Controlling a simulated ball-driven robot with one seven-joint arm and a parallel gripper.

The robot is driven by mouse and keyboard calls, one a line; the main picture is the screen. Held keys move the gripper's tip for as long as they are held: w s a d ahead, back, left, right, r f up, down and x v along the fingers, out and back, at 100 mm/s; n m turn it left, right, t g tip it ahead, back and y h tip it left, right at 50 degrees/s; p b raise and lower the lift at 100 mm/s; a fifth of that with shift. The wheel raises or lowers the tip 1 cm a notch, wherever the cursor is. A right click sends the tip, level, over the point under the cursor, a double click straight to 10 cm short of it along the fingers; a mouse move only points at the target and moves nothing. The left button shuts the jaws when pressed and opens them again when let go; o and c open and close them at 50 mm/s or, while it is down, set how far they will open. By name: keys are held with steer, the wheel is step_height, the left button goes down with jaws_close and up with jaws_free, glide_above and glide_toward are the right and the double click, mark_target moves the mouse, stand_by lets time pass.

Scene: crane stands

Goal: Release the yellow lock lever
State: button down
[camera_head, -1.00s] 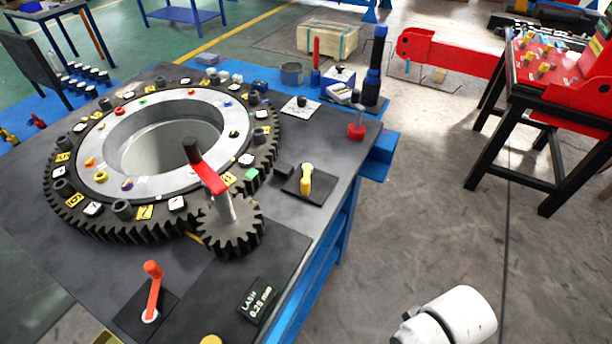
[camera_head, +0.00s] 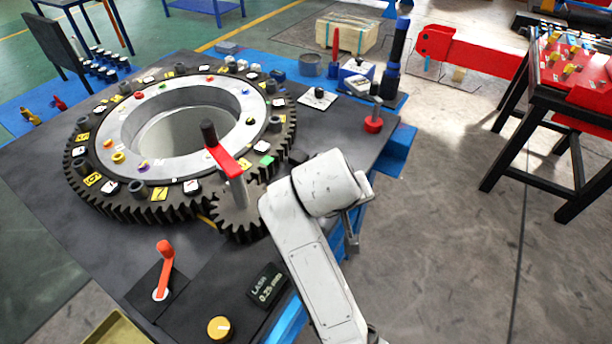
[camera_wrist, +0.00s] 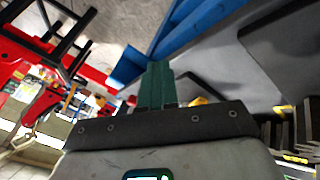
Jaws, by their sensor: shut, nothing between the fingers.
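The yellow lock lever is hidden behind my arm in the head view. In the wrist view, a small yellow piece (camera_wrist: 198,101), which appears to be this lever, shows on a dark plate just right of my fingers. It is partly covered by the gripper body. My gripper (camera_wrist: 157,66) has its green fingers shut together with nothing between them. It is over the right edge of the table, apart from the lever as far as I can tell.
The large ring gear (camera_head: 85,195) and a pinion with a red-armed crank (camera_head: 228,162) stand left of my arm. An orange lever (camera_head: 165,262), a yellow knob (camera_head: 219,328) and a lash display (camera_head: 266,287) are at the front. A red-based post (camera_head: 373,122) stands behind.

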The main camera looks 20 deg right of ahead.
steer(key=w+a+r, duration=0.5)
steer(key=a+r, duration=0.4)
steer(key=a, duration=0.2)
steer(key=shift+a+r+m+t+h, duration=0.15)
steer(key=shift+r+m+t+h, duration=0.15)
steer(key=shift+r+m, duration=0.1)
steer(key=shift+w, duration=0.1)
steer(key=x, duration=1)
steer(key=shift+f, duration=0.1)
steer(key=shift+p, duration=0.3)
